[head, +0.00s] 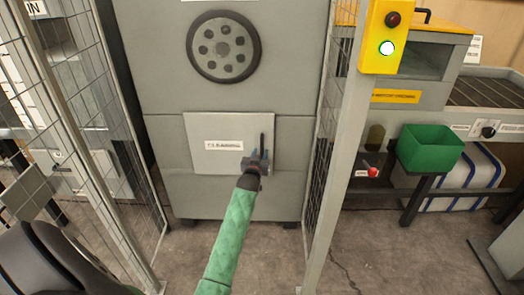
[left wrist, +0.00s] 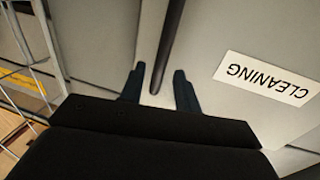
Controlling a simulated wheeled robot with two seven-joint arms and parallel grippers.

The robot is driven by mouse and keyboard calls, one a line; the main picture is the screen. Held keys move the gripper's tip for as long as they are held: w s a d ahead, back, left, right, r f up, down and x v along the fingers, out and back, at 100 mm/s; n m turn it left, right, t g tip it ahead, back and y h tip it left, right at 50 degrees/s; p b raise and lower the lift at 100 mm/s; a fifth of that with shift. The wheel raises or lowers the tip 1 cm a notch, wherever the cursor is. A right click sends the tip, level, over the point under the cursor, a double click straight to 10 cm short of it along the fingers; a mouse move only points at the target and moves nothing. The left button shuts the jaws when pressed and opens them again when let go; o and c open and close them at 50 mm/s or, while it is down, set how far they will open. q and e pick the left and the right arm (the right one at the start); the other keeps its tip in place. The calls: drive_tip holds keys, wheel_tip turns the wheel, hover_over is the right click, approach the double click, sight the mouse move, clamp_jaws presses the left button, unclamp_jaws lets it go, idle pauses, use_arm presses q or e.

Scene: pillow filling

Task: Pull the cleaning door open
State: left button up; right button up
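The cleaning door (head: 208,160) is a light grey square panel low on the grey machine, with a white label. It looks flush with the machine front. Its dark vertical bar handle (head: 262,142) is at the right edge. My left gripper (head: 259,158) is at the lower part of the handle. In the left wrist view, the handle (left wrist: 168,45) comes down between the two separated dark fingers of my left gripper (left wrist: 159,88), with gaps on both sides. The door's CLEANING label (left wrist: 266,78) appears upside down there. My right gripper is not in view.
Mesh fence panels stand at left (head: 95,130) and right (head: 325,120) of the machine. The right post carries a yellow box (head: 384,58) with a lit green button. A green bin (head: 430,148) stands farther right. The floor before the machine is clear.

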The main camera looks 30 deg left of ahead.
sight(262, 150)
use_arm(q)
drive_tip(key=shift+x, duration=1.8)
drive_tip(key=shift+c, duration=0.2)
clamp_jaws()
